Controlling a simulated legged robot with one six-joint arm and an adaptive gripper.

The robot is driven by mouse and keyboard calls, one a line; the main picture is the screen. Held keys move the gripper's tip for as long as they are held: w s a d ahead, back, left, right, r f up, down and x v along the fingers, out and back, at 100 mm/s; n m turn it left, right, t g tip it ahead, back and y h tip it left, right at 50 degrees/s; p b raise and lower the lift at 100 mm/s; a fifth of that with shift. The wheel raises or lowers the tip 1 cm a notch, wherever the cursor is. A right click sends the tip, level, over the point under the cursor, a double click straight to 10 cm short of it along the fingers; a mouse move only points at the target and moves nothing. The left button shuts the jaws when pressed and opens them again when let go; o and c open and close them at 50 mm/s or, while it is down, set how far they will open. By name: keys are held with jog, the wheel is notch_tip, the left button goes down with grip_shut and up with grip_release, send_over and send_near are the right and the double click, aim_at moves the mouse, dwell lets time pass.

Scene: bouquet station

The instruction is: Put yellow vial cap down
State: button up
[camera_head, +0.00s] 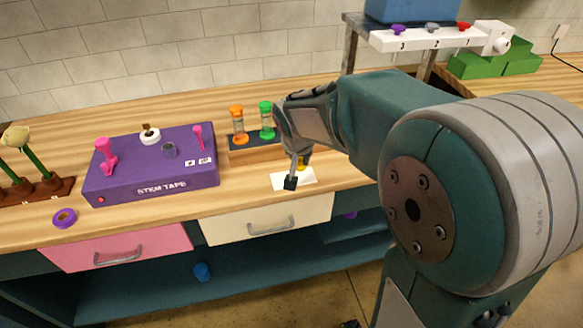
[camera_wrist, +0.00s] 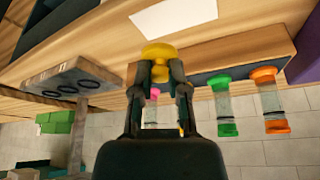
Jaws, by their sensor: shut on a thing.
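My gripper (camera_head: 296,172) is low over the counter beside a white card (camera_head: 309,178), in front of the vial rack. In the wrist view my gripper (camera_wrist: 159,72) is shut on the yellow vial cap (camera_wrist: 158,54), which sits between the fingertips. In the head view only a small bit of the yellow cap (camera_head: 304,161) shows behind the fingers. The white card also shows in the wrist view (camera_wrist: 173,18), ahead of the cap and apart from it in that picture. I cannot tell the cap's exact height above the counter.
A wooden rack (camera_head: 252,154) holds vials with orange (camera_head: 237,111) and green (camera_head: 266,106) caps. A purple stem tape box (camera_head: 150,178) stands to the left. A purple tape roll (camera_head: 64,218) lies near the front edge. A shelf with numbered valves (camera_head: 425,39) stands behind right.

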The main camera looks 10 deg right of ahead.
jog(key=w+f, duration=0.1)
jog(key=f, duration=0.1)
jog(key=w+f, duration=0.3)
jog(key=shift+w+a+f, duration=0.2)
jog(key=shift+w+f, duration=0.15)
jog(key=shift+f, duration=0.05)
notch_tip(320, 180, down, 3)
jog(key=shift+f, duration=0.1)
jog(key=o, duration=0.7)
